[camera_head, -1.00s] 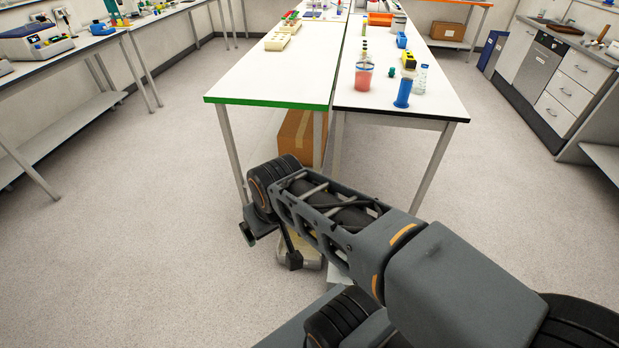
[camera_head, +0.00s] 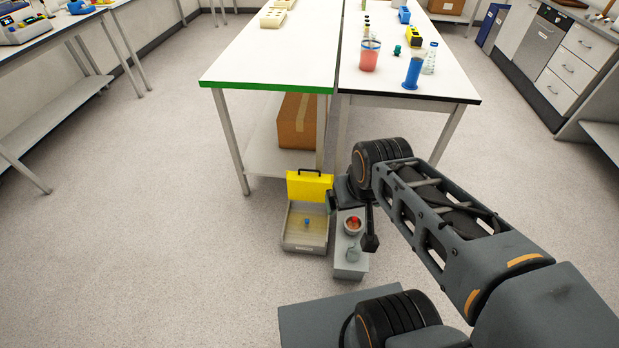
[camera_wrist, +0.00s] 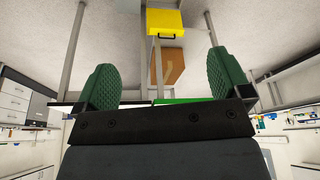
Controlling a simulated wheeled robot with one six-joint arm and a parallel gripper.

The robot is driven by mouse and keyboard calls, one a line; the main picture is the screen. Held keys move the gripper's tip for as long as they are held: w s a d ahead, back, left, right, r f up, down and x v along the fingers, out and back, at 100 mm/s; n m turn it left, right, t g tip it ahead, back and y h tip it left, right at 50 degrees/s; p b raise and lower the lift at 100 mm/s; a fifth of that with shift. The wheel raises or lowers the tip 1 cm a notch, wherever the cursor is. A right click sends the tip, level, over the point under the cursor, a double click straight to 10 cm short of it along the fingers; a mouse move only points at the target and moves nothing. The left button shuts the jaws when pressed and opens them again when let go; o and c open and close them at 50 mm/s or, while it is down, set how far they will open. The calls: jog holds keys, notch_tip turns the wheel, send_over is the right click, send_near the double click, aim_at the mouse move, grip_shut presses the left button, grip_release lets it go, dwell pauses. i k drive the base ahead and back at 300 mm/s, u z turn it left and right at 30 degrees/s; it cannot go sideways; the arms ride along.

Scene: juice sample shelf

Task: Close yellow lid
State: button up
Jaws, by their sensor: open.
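The yellow lid (camera_head: 309,187) with a dark handle on its top edge stands raised at the back of an open, pale box (camera_head: 304,243) on the floor. A small blue-topped item (camera_head: 307,222) is inside the box. The lid also shows at the top of the wrist view (camera_wrist: 165,22), apart from my fingers. My gripper (camera_wrist: 163,62) is open and empty, with its two green-padded fingers wide apart. In the head view my arm's end is just right of the lid, and the fingers cannot be made out there.
A grey stand (camera_head: 350,268) with a small bowl (camera_head: 353,225) holding something red is right beside the box. A table (camera_head: 265,60) with a cardboard box (camera_head: 297,120) on its lower shelf stands behind. The floor left of the box is clear.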

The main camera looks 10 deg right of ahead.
aim_at(302, 186)
jog(key=z, duration=0.35)
jog(key=k, duration=0.3)
jog(key=u, duration=1.55)
jog(key=i, duration=1.55)
jog(key=z, duration=1.15)
jog(key=i, duration=0.55)
jog(key=z, duration=0.65)
